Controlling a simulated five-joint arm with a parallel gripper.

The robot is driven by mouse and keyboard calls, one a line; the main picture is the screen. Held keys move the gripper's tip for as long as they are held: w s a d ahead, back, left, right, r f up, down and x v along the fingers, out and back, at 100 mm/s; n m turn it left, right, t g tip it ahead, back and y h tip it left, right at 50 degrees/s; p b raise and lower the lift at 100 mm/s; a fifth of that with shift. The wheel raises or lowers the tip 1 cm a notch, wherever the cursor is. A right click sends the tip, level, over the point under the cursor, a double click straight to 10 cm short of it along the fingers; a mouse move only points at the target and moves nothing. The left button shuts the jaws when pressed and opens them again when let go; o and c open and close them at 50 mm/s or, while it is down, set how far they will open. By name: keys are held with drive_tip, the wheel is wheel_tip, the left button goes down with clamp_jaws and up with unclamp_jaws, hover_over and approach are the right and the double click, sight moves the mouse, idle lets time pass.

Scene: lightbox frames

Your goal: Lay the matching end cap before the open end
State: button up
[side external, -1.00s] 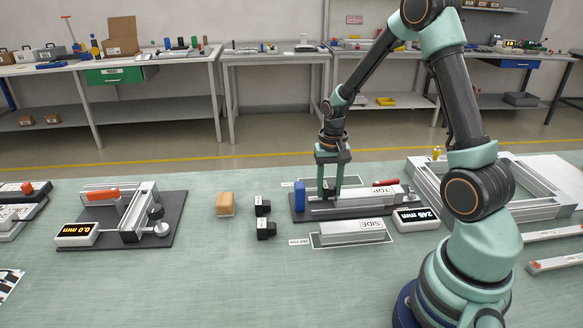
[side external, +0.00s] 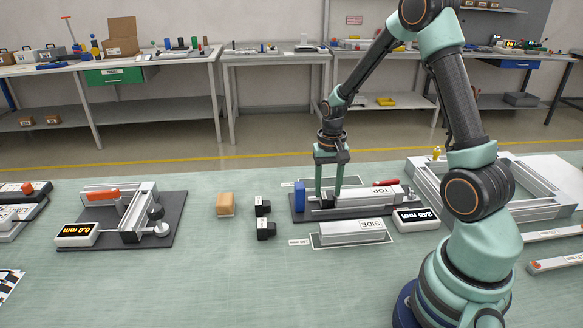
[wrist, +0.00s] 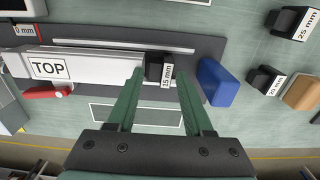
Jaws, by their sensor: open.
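My gripper (side external: 328,199) is open, its fingers pointing down at the dark fixture plate (side external: 300,217). In the wrist view its fingertips (wrist: 160,72) stand on either side of a black end cap labelled 15 mm (wrist: 154,67). This cap sits between the end of the silver profile marked TOP (wrist: 85,66) and a blue block (wrist: 217,83). Whether it touches the profile is unclear. The profile also shows in the side view (side external: 375,196).
A profile marked SIDE (side external: 350,231) lies in front of the fixture, beside a 248 mm display (side external: 417,218). A tan block (side external: 225,204) and a measuring jig reading 0.0 mm (side external: 78,234) are to the left. A silver frame (side external: 520,210) lies right.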

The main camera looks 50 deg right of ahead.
sight(328, 198)
drive_tip(key=shift+s+d+f, duration=0.1)
drive_tip(key=shift+s+f, duration=0.1)
drive_tip(key=shift+f, duration=0.25)
drive_tip(key=shift+s+f, duration=0.15)
drive_tip(key=shift+f, duration=0.3)
wheel_tip(328, 198, up, 12)
drive_tip(key=s+a+r+n+t, duration=0.2)
drive_tip(key=s+a+r+n, duration=0.1)
drive_tip(key=a, duration=0.5)
drive_tip(key=s+a+r+n+t, duration=0.3)
drive_tip(key=a+r+n, duration=0.3)
drive_tip(key=a+r, duration=0.1)
drive_tip(key=shift+s+a+t, duration=0.3)
drive_tip(key=shift+s+a, duration=0.05)
drive_tip(key=shift+a, duration=0.15)
